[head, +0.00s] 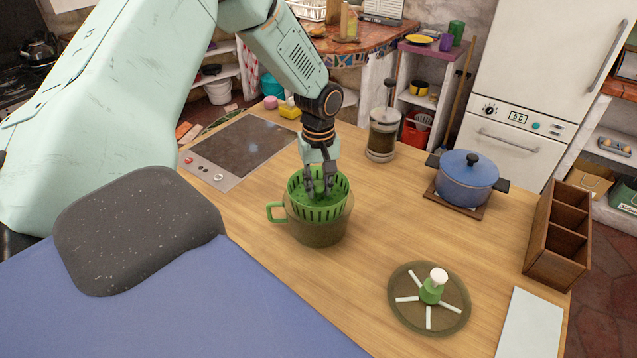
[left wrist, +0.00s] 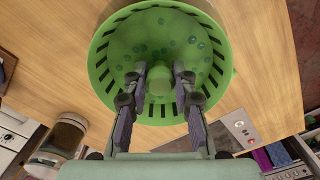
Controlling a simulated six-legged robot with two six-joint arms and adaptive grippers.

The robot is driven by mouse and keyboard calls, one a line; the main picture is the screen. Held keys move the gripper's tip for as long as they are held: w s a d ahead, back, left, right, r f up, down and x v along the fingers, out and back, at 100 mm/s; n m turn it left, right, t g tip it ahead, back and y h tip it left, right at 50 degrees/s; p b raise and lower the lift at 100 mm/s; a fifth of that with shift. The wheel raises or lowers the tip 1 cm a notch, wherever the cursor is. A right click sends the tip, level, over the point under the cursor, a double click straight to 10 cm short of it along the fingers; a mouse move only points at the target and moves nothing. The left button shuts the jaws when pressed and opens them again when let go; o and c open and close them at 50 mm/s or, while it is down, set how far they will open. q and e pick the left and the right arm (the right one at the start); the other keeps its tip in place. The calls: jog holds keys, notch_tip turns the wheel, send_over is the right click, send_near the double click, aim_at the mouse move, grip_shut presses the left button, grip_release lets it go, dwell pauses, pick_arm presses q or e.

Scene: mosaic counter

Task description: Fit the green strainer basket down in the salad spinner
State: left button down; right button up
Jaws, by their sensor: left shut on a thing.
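The green strainer basket (head: 340,191) has slotted walls and a post in its middle. The salad spinner bowl (head: 318,236), brownish and see-through with a green side handle, stands upright on the counter. The basket is in the bowl's mouth, with its rim standing above the bowl's edge; I cannot tell how deep its bottom is. My left gripper (head: 319,188) points down into the basket and is shut on its middle post. In the left wrist view its fingers flank the post of the basket (left wrist: 108,58). My right gripper is not in view.
The spinner lid (head: 408,312) with a green and white knob lies at the front right. A blue pot (head: 467,182), a French press (head: 382,136), a wooden organizer (head: 553,240) and a cooktop (head: 240,147) surround the bowl. The wood right of the bowl is clear.

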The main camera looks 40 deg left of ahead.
aim_at(318, 205)
pick_arm(q)
jog(key=shift+f+b, duration=1.75)
jog(key=shift+f, duration=1.8)
dwell(2.0)
jog(key=c, duration=1)
grip_release()
notch_tip(318, 205, up, 12)
dwell(0.5)
